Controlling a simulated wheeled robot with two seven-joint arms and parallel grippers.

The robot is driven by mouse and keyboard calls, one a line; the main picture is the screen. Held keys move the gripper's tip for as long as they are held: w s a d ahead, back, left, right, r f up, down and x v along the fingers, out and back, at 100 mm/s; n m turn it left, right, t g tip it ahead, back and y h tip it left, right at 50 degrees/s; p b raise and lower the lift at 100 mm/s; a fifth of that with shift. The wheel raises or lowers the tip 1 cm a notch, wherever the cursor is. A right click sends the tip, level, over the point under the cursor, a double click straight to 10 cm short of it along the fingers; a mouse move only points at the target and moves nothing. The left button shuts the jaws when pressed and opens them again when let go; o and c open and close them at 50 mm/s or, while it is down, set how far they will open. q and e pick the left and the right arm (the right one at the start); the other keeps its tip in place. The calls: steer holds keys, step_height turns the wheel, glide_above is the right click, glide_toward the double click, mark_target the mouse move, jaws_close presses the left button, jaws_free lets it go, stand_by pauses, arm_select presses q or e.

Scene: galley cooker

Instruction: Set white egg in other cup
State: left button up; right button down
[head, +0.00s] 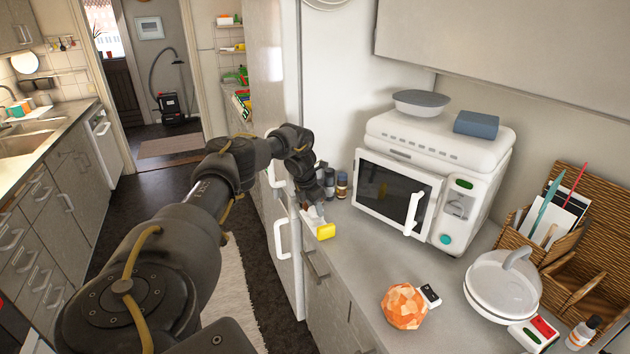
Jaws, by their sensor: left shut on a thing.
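My left gripper (315,213) reaches over the near left edge of the counter, in front of the fridge side. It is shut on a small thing. A small yellow block-like thing (325,231) shows at its fingertips, with a whitish part just above it. I cannot tell whether the whitish part is the egg or part of the gripper. I see no egg and no egg cup clearly; the gripper may hide them. My right gripper is not in view.
The counter (362,245) is clear between the gripper and an orange faceted ball (404,306). A white microwave (432,165) stands behind. Dark jars (342,184) stand close beside the gripper. A white lidded pot (503,287) and wicker holder (570,225) are at right.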

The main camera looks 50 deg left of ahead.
arm_select(q)
steer(key=shift+f+b, duration=0.35)
steer(key=shift+f, duration=0.35)
stand_by(0.5)
steer(key=o, duration=0.7)
steer(key=b+v, duration=0.1)
steer(key=v, duration=0.9)
steer(key=shift+s+r+b, duration=0.1)
steer(key=shift+r+b, duration=0.25)
steer(key=shift+b, duration=0.05)
